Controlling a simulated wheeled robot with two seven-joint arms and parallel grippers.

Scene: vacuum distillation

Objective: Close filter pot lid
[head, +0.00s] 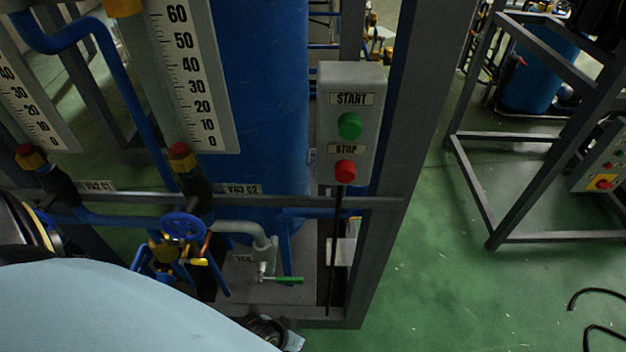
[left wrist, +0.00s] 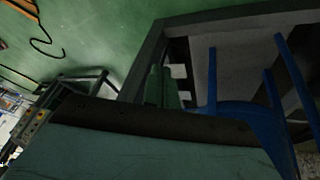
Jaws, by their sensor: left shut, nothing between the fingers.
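I cannot make out a filter pot or its lid in either view. My left arm (head: 110,310) is a large light-blue shape across the bottom left of the head view and hides what is beneath it. My left gripper (left wrist: 163,87) shows in the left wrist view as two short greenish fingers close together past the dark edge of the wrist. It is shut and empty, in front of the grey frame with blue pipes (left wrist: 212,80). My right gripper is in neither view.
A grey START/STOP box (head: 348,120) is mounted on the frame before a blue column (head: 262,90). Below are a blue handwheel (head: 182,226) and a green-handled valve (head: 288,281). Scales stand at left. Green floor (head: 430,270) is open at right, near another frame (head: 530,238) and black cables (head: 590,293).

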